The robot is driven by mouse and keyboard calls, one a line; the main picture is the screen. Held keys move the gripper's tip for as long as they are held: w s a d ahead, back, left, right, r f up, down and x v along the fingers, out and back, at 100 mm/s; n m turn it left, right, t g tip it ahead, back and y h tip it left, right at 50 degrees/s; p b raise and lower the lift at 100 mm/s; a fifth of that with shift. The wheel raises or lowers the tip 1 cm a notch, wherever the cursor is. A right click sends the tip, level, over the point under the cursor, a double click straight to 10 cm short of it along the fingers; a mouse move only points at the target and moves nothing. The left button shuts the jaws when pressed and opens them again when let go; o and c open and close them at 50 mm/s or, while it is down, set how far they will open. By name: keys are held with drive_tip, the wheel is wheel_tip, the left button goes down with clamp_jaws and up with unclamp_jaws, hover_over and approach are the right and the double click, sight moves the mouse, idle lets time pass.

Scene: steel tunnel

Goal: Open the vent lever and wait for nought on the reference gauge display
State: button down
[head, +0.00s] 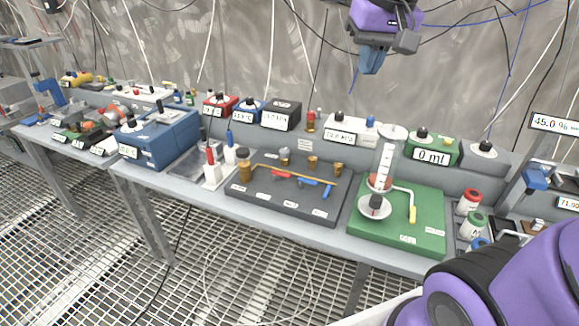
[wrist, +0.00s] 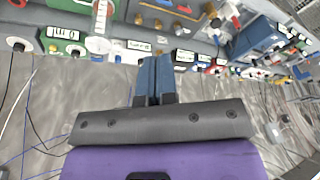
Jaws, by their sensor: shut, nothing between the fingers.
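A dark board (head: 270,203) on the bench carries a brass line, brass fittings, one red lever (head: 281,175) and blue levers (head: 308,181). Its small labels are too fine to read, so I cannot tell which lever is the vent. Several boxes with small displays stand behind it: a black one (head: 281,115) and a white one (head: 350,131). I cannot tell which is the reference gauge, or read its value. My gripper (head: 370,64) is shut and empty, high above the back of the bench, apart from the levers. Its blue fingers show in the wrist view (wrist: 154,78).
A green board (head: 425,222) with a glass cylinder (head: 384,164) stands right of the dark board. A green box (head: 431,149) shows "0 ml". Cables hang along the wall.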

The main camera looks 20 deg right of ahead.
drive_tip(key=w+f+m+g, duration=0.1)
drive_tip(key=w+f, duration=0.2)
drive_tip(key=w, duration=0.5)
drive_tip(key=w+f+m+g+y, duration=0.1)
drive_tip(key=w+f, duration=0.3)
drive_tip(key=w, duration=0.4)
drive_tip(key=w+f+m+g, duration=0.1)
drive_tip(key=w+f, duration=0.2)
drive_tip(key=w, duration=0.5)
drive_tip(key=w+d+f+m+g+y, duration=0.1)
drive_tip(key=w+f, duration=0.6)
drive_tip(key=f, duration=0.5)
drive_tip(key=w+d+f+m+g, duration=0.1)
drive_tip(key=w+f+m+g, duration=0.1)
drive_tip(key=w+f, duration=0.5)
wheel_tip(320, 180, down, 6)
drive_tip(key=shift+w+d+f+m+y, duration=0.2)
drive_tip(key=shift+d+m+y, duration=0.1)
drive_tip(key=shift+y, duration=0.1)
